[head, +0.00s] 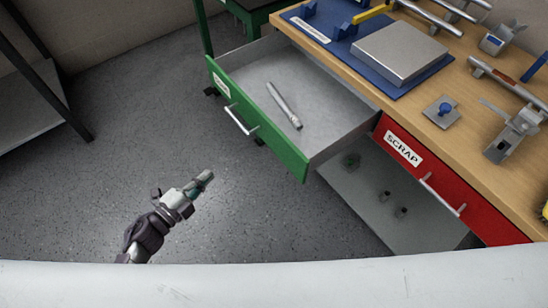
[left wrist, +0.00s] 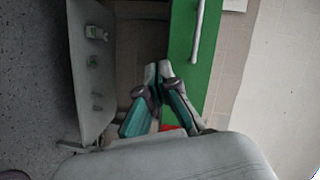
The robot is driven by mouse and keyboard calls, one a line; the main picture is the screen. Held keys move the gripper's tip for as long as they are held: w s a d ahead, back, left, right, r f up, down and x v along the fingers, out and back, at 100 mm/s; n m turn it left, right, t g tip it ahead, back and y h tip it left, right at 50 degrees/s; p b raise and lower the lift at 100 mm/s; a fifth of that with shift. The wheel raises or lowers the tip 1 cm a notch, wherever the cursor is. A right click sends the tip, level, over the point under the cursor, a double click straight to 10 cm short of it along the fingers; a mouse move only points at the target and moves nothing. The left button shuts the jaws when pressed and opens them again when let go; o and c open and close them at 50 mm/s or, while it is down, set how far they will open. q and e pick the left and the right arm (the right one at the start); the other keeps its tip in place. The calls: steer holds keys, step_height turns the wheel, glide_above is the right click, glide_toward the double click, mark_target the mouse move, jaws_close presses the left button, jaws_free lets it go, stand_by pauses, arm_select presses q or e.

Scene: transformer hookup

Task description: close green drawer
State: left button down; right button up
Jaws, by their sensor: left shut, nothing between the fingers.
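The green drawer (head: 258,120) stands pulled out from under the wooden bench in the head view, with a silver bar handle (head: 241,120) on its front. A grey metal cylinder (head: 284,105) lies inside it. Its green front (left wrist: 192,60) and handle (left wrist: 197,32) also show in the left wrist view. My left gripper (head: 206,176) is shut and empty, in front of the drawer and apart from its front in the head view. Its fingertips show in the left wrist view (left wrist: 158,68). My right gripper is in neither view.
The red drawer labelled SCRAP (head: 430,185) is shut, right of the green one. A grey lower shelf (head: 385,215) holds small parts. The bench top (head: 425,105) carries a blue mat, a metal plate and tools. Bare floor (head: 130,120) lies left, beside a dark-framed rack (head: 35,100).

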arm_select(q)
steer(key=s+d+r+m+g+h+b, duration=0.2)
steer(key=d+r+m+g+h, duration=0.1)
steer(key=d+r+m+h, duration=0.25)
steer(key=m+y+p, duration=0.1)
steer(key=m+p, duration=0.1)
glide_toward(274, 141)
steer(key=x, duration=0.6)
steer(key=shift+w+d+f, duration=0.1)
steer(key=shift+w+d, duration=0.2)
steer(key=shift+d, duration=0.2)
steer(key=shift+w+d, duration=0.1)
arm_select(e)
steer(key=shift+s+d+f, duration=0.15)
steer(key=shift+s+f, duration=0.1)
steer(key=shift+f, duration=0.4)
